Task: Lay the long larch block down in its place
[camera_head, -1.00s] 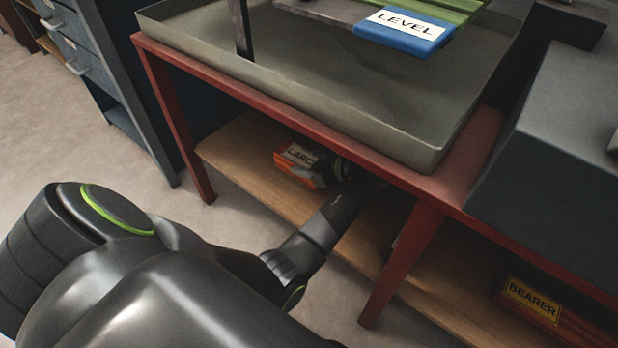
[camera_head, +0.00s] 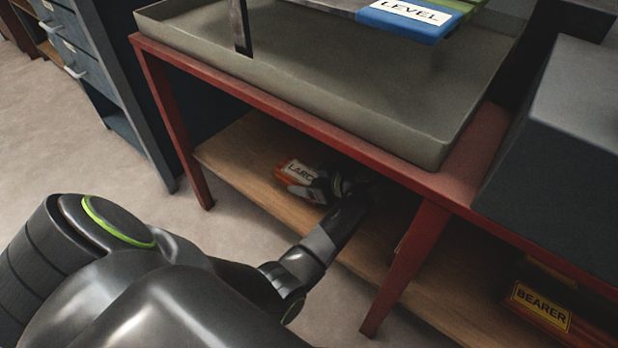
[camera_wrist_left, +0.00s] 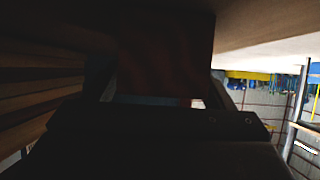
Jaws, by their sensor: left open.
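The larch block (camera_head: 296,175), orange with a white label reading "LARC" before it is cut off, lies on the wooden lower shelf under the red-framed table. My left gripper (camera_head: 323,188) is at its right end, with the fingers open and overlapping the block in the head view. The rest of the block is hidden behind the gripper and in shadow. In the left wrist view, a dark reddish-brown block face (camera_wrist_left: 165,55) fills the space between the two fingers; contact cannot be told. My right gripper is not in view.
The lower shelf (camera_head: 245,170) has little height under the tabletop. A red table leg (camera_head: 405,268) stands right of my forearm.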

